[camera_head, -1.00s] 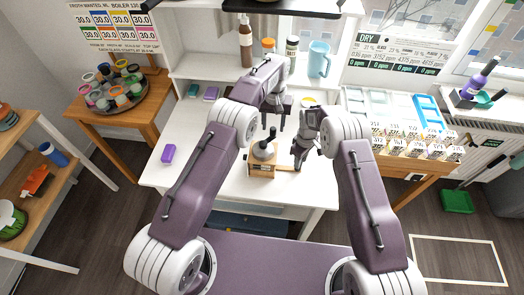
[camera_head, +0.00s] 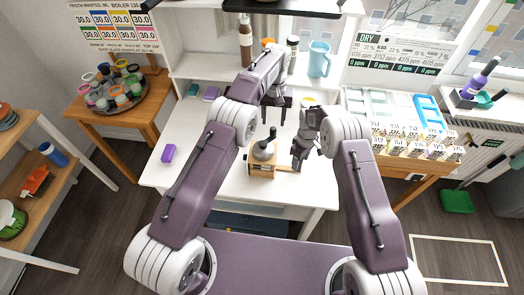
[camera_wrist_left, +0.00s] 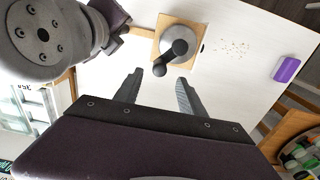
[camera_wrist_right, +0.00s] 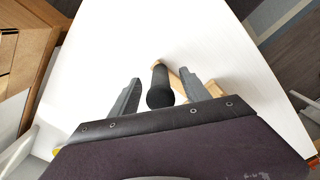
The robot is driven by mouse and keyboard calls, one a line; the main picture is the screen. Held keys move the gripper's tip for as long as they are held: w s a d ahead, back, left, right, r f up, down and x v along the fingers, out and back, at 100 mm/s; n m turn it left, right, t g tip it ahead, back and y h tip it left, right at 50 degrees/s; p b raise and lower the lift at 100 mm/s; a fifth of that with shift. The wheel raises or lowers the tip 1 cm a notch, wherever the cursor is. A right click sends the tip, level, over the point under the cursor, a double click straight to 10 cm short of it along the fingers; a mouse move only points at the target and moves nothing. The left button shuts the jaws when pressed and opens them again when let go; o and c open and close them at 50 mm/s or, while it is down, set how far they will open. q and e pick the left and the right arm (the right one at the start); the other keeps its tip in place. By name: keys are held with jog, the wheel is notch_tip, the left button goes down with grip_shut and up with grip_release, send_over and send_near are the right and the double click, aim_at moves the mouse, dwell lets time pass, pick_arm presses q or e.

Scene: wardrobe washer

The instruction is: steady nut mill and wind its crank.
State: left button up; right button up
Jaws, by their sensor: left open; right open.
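The nut mill (camera_head: 261,168) stands on the white table, a wooden box with a grey dome and a dark crank (camera_head: 272,133) on top. In the left wrist view the mill (camera_wrist_left: 163,55) lies beyond the fingers, with the crank's black knob (camera_wrist_left: 160,70) nearest them. My left gripper (camera_head: 277,108) is open and empty, behind and above the mill. A light wooden bar (camera_head: 285,169) reaches right from the mill. My right gripper (camera_head: 299,160) is open at its end. In the right wrist view a black upright grip (camera_wrist_right: 160,88) stands between its open fingers; contact cannot be told.
A purple box (camera_head: 168,153) lies on the table's left part, and small crumbs (camera_wrist_left: 235,47) lie near the mill. Bottles and a blue jug (camera_head: 319,59) stand on the shelf behind. Several small cartons (camera_head: 415,142) stand at right. The table's front left is clear.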

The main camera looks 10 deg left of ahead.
notch_tip(320, 180, up, 12)
dwell(0.3)
dwell(0.3)
